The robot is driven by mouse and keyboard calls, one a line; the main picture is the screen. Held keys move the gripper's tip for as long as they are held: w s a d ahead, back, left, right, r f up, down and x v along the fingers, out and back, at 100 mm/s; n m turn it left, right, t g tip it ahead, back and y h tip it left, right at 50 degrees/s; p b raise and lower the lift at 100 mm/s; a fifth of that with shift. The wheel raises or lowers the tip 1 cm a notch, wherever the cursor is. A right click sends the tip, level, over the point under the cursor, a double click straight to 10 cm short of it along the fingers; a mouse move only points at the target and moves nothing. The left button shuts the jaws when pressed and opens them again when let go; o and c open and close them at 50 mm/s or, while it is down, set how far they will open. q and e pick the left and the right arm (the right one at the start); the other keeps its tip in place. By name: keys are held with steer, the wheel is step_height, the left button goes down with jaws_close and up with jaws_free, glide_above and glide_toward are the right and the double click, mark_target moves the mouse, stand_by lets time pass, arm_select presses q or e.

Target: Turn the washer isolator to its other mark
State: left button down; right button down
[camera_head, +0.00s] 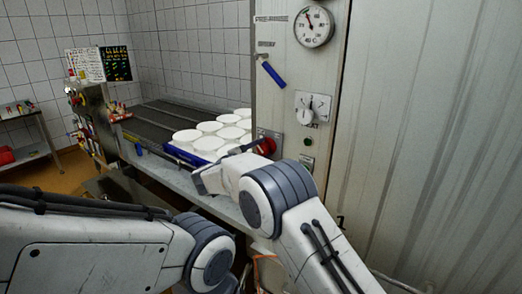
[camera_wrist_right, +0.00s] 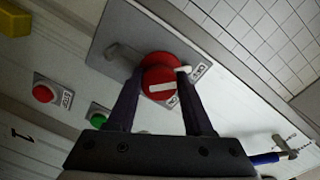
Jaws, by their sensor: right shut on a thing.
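The washer isolator is a red round knob (camera_head: 268,146) on a grey plate, low on the pale machine panel. In the right wrist view the knob (camera_wrist_right: 161,85) carries a white bar, slightly tilted in the picture.
A red stop button (camera_wrist_right: 44,93) and a green button (camera_wrist_right: 97,113) sit beside the plate. Above are a white dial switch (camera_head: 308,112), a gauge (camera_head: 313,27) and a blue hanging handle (camera_head: 273,75). White moulds (camera_head: 208,143) stand on the conveyor at left.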

steer(key=shift+c, duration=1.8)
jaws_free()
steer(key=shift+d+f, duration=0.15)
steer(key=shift+f, duration=0.15)
steer(key=shift+o, duration=0.3)
steer(key=shift+r, duration=0.15)
steer(key=shift+w+r, duration=0.15)
steer(key=shift+r, duration=0.05)
